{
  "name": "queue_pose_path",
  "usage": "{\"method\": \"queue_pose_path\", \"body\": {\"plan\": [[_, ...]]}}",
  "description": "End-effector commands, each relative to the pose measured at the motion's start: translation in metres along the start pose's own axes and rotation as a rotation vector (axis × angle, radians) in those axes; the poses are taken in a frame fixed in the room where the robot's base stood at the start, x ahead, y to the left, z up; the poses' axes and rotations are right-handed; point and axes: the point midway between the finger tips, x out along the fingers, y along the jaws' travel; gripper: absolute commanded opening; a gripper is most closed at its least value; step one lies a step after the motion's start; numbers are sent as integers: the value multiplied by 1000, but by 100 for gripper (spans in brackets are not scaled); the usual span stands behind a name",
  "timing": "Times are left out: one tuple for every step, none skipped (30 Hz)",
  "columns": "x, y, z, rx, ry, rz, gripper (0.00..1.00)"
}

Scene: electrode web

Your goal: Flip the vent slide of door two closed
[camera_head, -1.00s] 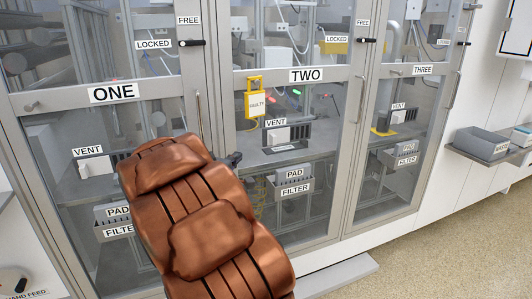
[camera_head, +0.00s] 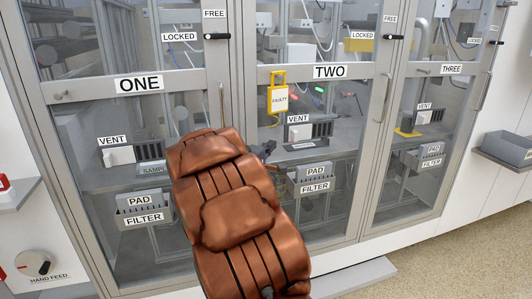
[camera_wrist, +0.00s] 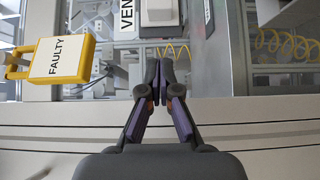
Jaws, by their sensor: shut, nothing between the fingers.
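The vent of door two (camera_head: 322,130) sits behind or on the glass under the label TWO; I cannot tell which. Its white slide block (camera_head: 299,132) is at the left, with dark slots showing on its right. In the wrist view the white slide block (camera_wrist: 160,12) is at the top edge, partly cut off, beside the VENT label (camera_wrist: 127,16). My gripper (camera_wrist: 163,68) is shut and empty, its tips just below the block in that picture and seemingly apart from it. In the head view my gripper (camera_head: 268,148) shows left of and below the vent, mostly hidden by my brown arm.
A yellow FAULTY tag (camera_wrist: 58,60) hangs left of my fingers in the wrist view, and near the vent in the head view (camera_head: 278,95). A PAD FILTER holder (camera_head: 315,180) sits below the vent. Door handles (camera_head: 384,97) stand out from the frames. Grey bins (camera_head: 505,147) are at right.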

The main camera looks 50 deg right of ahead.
Motion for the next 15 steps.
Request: {"method": "queue_pose_path", "body": {"plan": [[9, -3, 1, -1, -3, -2, 0], [14, -4, 1, -2, -3, -3, 0], [20, -4, 0, -2, -1, -3, 0], [25, -3, 0, -1, -1, -3, 0], [30, -3, 1, 1, -2, -3, 0], [36, -3, 0, 1, -1, -2, 0], [41, -3, 1, 0, -2, -2, 0], [46, -2, 1, -1, -2, -1, 0], [52, -2, 1, -1, -2, 0, 0], [55, -2, 4, 0, -3, 0, 0], [58, -2, 8, 0, -4, 0, 0], [61, -2, 11, -1, -2, 0, 0], [63, -2, 14, -1, -2, 0, 0], [66, -2, 16, -1, -2, -1, 0], [68, -2, 19, -1, -1, -2, 0]]}}
